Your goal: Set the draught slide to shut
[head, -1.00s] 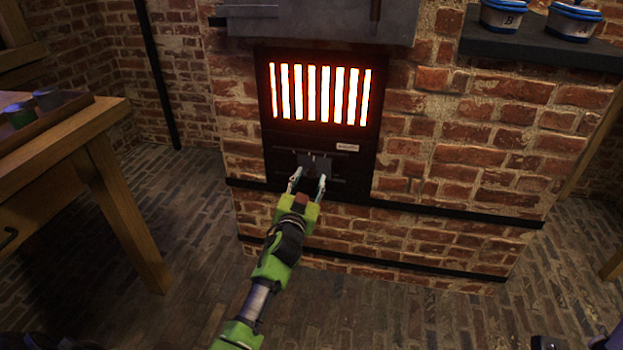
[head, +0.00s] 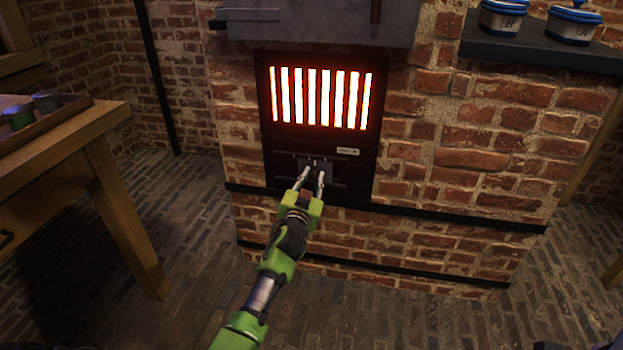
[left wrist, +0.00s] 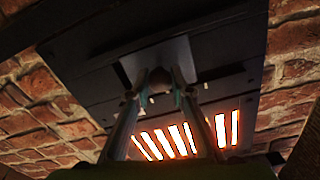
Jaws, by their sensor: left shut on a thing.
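The draught slide is a dark grey plate (head: 304,166) low on the black furnace front, under the glowing grate. It also shows in the left wrist view as a grey plate (left wrist: 157,56) with a round dark knob (left wrist: 160,77). My left gripper (head: 313,170) reaches up to the plate from below. In the left wrist view its fingers (left wrist: 161,92) are shut on the knob, one on each side. A small pale label (head: 347,151) is above and right of the plate, its text too small to read. My right gripper is not in view.
The glowing barred grate (head: 320,97) is just above the slide. A brick furnace body (head: 440,150) surrounds it. A wooden table (head: 110,190) stands at the left. A dark shelf (head: 530,50) with blue-lidded jars is at upper right. The floor before the furnace is clear.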

